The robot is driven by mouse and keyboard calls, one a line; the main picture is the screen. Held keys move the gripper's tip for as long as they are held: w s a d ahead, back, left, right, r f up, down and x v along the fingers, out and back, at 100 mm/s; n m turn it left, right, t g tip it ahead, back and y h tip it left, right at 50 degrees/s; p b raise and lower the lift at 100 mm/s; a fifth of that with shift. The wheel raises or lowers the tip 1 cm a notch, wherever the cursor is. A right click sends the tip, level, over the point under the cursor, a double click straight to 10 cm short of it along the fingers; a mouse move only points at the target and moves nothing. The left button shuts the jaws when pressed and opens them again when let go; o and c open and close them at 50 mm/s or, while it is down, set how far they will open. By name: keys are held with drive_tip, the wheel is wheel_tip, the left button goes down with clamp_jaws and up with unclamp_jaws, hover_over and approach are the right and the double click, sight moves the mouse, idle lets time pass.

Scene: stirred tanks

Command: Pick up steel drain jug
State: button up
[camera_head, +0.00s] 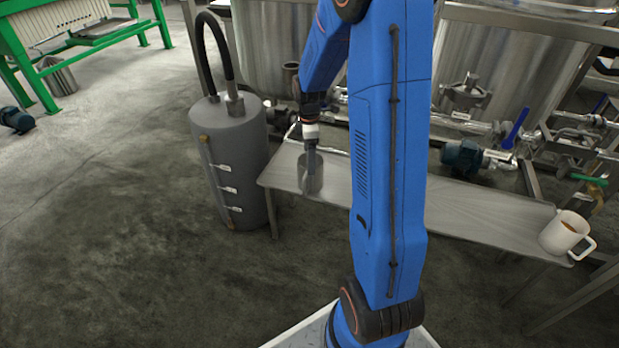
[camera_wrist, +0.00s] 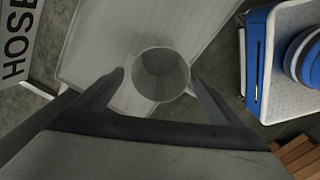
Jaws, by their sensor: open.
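The steel drain jug (camera_head: 310,180) stands upright near the left end of the narrow steel bench (camera_head: 470,215). In the wrist view I look down into the jug's round open mouth (camera_wrist: 161,75); it appears empty. My gripper (camera_head: 311,148) points down at the jug in the head view. In the wrist view my gripper (camera_wrist: 158,82) is open, with one finger on each side of the jug's near rim. I cannot tell whether either finger touches it. My arm hides part of the bench in the head view.
A grey cylinder (camera_head: 231,165) with a black hose stands just left of the bench. Pipes, valves and a teal pump (camera_head: 462,156) lie behind it. A white mug (camera_head: 564,234) with brown contents stands at the bench's right end.

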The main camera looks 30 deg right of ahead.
sight(309, 177)
drive_tip(key=shift+f, duration=3.4)
drive_tip(key=c, duration=1.2)
